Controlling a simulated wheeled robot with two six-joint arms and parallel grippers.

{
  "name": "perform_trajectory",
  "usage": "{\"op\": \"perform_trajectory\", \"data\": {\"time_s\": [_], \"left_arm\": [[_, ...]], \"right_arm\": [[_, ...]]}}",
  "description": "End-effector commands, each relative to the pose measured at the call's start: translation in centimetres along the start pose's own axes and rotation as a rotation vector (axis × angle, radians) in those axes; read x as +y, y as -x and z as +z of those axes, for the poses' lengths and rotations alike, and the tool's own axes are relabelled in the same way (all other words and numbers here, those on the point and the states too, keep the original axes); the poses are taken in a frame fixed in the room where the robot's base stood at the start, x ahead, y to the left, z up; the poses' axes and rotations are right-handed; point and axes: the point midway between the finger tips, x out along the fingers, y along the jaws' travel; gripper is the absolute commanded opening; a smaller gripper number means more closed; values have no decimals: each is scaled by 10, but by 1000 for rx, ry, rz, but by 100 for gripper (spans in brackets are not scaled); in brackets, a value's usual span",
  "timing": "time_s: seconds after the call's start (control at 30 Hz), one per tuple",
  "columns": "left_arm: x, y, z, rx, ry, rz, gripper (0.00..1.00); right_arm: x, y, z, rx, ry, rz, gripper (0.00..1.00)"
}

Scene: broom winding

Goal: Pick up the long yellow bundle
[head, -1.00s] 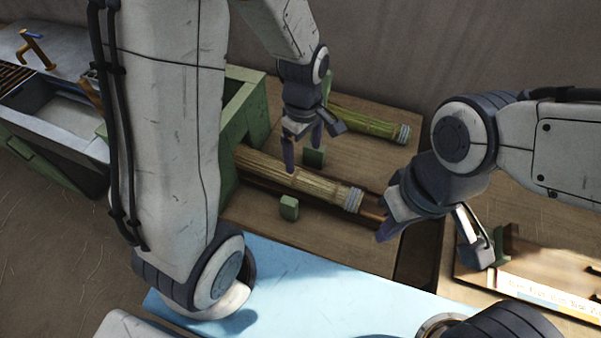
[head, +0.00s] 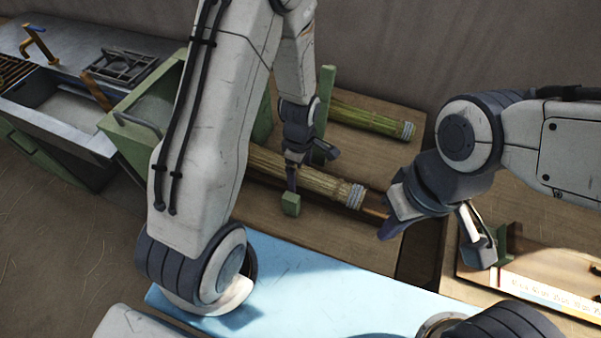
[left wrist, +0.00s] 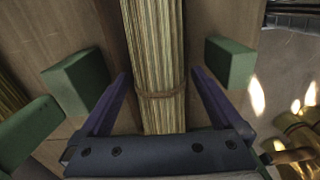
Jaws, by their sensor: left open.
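The yellow bundle (head: 325,184) is a long bound sheaf of straw with a grey wrapped end, lying on the wooden table. My left gripper (head: 293,172) is open above its middle. In the left wrist view, the open fingers of my left gripper (left wrist: 160,82) are on either side of the bundle (left wrist: 156,50), which runs lengthwise between them with a brown tie across it. I cannot tell whether they touch it. My right gripper (head: 388,222) hangs near the bundle's grey end; its jaw opening is not clear.
A greener bundle (head: 370,121) lies behind, parallel. A small green block (head: 291,204) stands in front of the yellow bundle, and a green post (head: 325,95) rises behind. A blue surface (head: 330,290) is in front; a sink (head: 62,100) is at left.

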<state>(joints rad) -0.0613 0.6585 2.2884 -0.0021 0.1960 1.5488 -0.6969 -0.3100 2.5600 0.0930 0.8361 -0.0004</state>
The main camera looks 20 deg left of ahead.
Motion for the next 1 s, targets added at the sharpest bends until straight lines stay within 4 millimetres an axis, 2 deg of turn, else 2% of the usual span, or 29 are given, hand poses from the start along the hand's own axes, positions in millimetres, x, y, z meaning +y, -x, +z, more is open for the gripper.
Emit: {"op": "perform_trajectory", "data": {"time_s": [0.27,0.3,0.37,0.4,0.53,0.83,1.0], "left_arm": [[0,-6,0,0,0,2,100],[0,-6,0,0,0,2,96],[0,-5,0,0,0,2,73],[0,-5,0,0,0,2,58],[0,-5,0,0,-1,2,8],[1,-4,0,0,-1,3,6],[1,6,0,0,-1,5,6]], "right_arm": [[0,0,0,0,0,0,0],[0,0,0,0,0,0,0],[0,0,0,0,0,0,0],[0,0,0,0,0,0,0],[0,0,0,0,0,0,0],[0,0,0,0,0,0,0],[0,-2,0,0,0,0,0]]}}
